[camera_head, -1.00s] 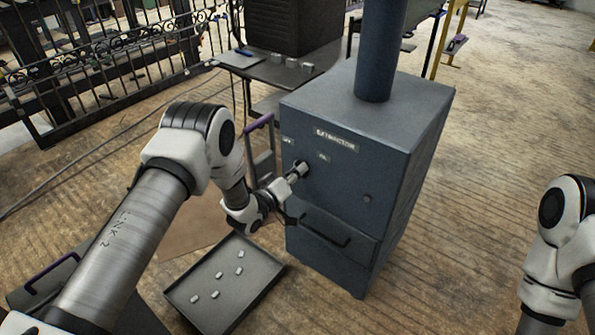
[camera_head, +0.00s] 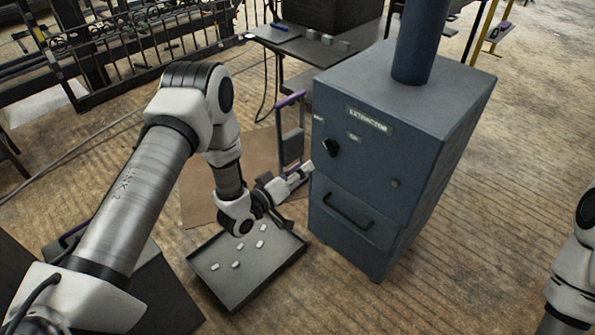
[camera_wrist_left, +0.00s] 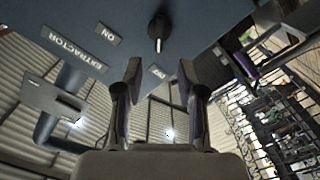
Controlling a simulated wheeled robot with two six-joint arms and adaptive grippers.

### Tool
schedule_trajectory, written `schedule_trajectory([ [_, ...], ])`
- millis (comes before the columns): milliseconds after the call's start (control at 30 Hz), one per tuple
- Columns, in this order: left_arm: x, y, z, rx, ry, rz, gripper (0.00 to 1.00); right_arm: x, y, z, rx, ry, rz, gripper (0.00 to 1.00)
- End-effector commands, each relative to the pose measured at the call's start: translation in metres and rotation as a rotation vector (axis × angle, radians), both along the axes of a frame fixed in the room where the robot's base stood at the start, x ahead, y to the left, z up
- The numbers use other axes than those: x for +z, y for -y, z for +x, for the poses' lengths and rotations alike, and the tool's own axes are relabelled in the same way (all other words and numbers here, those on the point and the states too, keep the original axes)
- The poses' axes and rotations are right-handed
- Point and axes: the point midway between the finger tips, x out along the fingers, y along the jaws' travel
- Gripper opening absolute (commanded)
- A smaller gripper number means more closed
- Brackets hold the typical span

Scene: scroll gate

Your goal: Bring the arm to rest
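The blue-grey extractor cabinet (camera_head: 375,135) stands right of centre in the head view, with a dark knob (camera_head: 331,148) on its front between small label plates. My left gripper (camera_head: 303,174) is just left of and below the knob, apart from it. In the left wrist view the gripper (camera_wrist_left: 160,72) has its two fingers spread with nothing between them. The knob (camera_wrist_left: 158,30) shows beyond the fingertips with a clear gap, its light-tipped pointer down in the picture. My right arm shows at the right edge of the head view; its gripper is out of frame.
A dark tray (camera_head: 240,285) with several small pale pieces lies on the floor below my left wrist. A purple-topped frame (camera_head: 291,130) stands close behind the gripper. A dark table (camera_head: 300,52) and an iron gate (camera_head: 130,55) are behind. Floor right of the cabinet is clear.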

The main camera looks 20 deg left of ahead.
Motion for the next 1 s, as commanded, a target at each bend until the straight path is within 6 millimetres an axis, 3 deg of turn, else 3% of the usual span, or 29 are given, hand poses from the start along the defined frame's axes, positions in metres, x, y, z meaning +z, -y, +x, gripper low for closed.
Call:
schedule_trajectory([
  [133,0.0,-0.005,-0.013,0.001,0.0,-0.001,0.39,0.0,0.0,0.0,0.0,0.0,0.0,0.0],
  [567,0.0,-0.004,-0.013,0.0,0.001,0.0,0.39,0.0,0.0,0.0,0.0,0.0,0.0,0.0],
  [667,-0.006,0.006,-0.018,-0.023,-0.014,0.004,0.39,0.0,0.0,0.0,0.0,0.0,0.0,0.0],
  [767,-0.035,0.027,-0.046,-0.034,-0.144,0.026,0.39,0.0,0.0,0.0,0.0,0.0,0.0,0.0],
  [867,-0.091,0.036,-0.099,-0.017,-0.414,0.164,0.39,0.0,0.0,0.0,0.0,0.0,0.0,0.0],
  [900,-0.112,0.035,-0.125,-0.016,-0.531,0.236,0.39,0.0,0.0,0.0,0.0,0.0,0.0,0.0],
  [1000,-0.148,0.026,-0.189,-0.033,-0.781,0.399,0.39,0.0,0.0,0.0,0.0,0.0,0.0,0.0],
])
